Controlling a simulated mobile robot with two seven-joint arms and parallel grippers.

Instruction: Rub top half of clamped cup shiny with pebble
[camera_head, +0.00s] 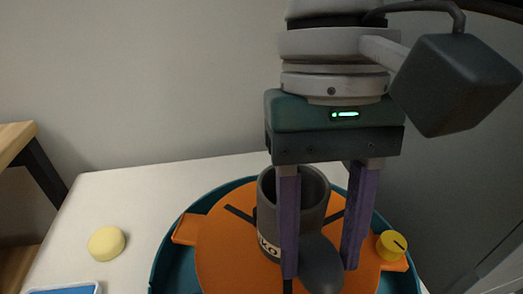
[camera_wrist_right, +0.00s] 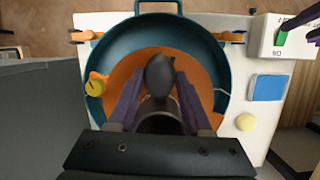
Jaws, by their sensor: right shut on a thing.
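The dark grey cup (camera_head: 318,187) stands upright on the orange wheel plate (camera_head: 222,250), inside a teal basin (camera_head: 160,272). Pale lettering shows on its wall. My right gripper (camera_head: 321,268) points down at the cup's near side, shut on a smooth dark grey pebble (camera_head: 320,262). The pebble overlaps the cup's lower right side in the head view; I cannot tell whether they touch. In the right wrist view the pebble (camera_wrist_right: 158,74) sits between the purple fingers, with the cup (camera_wrist_right: 160,122) behind it. My left gripper (camera_wrist_right: 297,31) shows partly at that view's right edge, its purple fingers apart.
A yellow knob (camera_head: 392,245) sits on the plate's right side. A yellow round sponge (camera_head: 106,243) and a blue-topped tray (camera_head: 65,290) lie on the white table (camera_head: 115,195) at left. A white box with a green switch (camera_wrist_right: 281,38) stands beside the basin.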

